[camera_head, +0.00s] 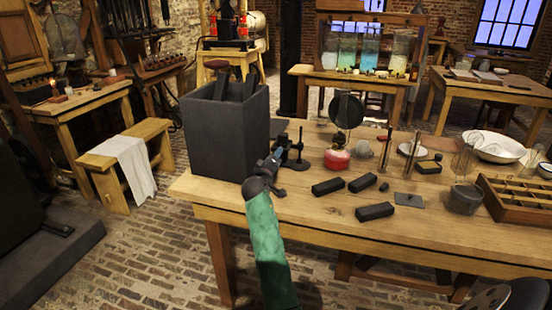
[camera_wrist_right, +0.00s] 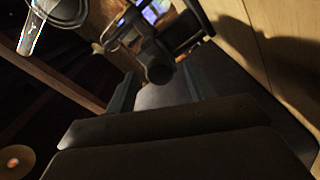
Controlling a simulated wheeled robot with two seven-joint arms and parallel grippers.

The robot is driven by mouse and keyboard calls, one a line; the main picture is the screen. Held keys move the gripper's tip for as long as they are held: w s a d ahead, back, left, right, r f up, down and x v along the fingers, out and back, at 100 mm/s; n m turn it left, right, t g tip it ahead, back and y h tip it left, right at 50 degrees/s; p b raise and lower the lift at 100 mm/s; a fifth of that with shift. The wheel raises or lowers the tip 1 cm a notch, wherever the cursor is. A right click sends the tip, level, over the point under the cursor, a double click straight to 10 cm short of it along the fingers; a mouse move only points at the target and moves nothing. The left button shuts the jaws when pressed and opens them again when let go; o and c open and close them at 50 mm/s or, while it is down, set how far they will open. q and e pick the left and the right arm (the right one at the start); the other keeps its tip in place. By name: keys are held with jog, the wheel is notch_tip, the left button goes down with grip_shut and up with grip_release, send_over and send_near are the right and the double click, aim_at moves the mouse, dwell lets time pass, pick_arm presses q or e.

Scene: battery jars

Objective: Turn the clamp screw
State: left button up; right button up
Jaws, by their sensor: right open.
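The dark clamp (camera_head: 292,150) stands at the near left part of the bench, beside the tall grey box. A dark gripper (camera_head: 272,172) on a green arm reaches it from below; I take it to be my right gripper. Its jaws are too small there to show the gap. In the right wrist view my right gripper (camera_wrist_right: 157,92) is open, with its dark fingers apart. A dark round knob (camera_wrist_right: 160,70), probably the clamp screw, shows between and beyond the fingers. I cannot tell whether they touch it. My left gripper is not in view.
The tall grey box (camera_head: 222,130) stands close left of the clamp. A red burner (camera_head: 337,158), dark blocks (camera_head: 375,211), glassware and a compartment tray (camera_head: 515,200) lie to the right.

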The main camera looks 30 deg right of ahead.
jog(key=v, duration=0.4)
jog(key=shift+s+a, duration=0.25)
jog(key=shift+a, duration=0.05)
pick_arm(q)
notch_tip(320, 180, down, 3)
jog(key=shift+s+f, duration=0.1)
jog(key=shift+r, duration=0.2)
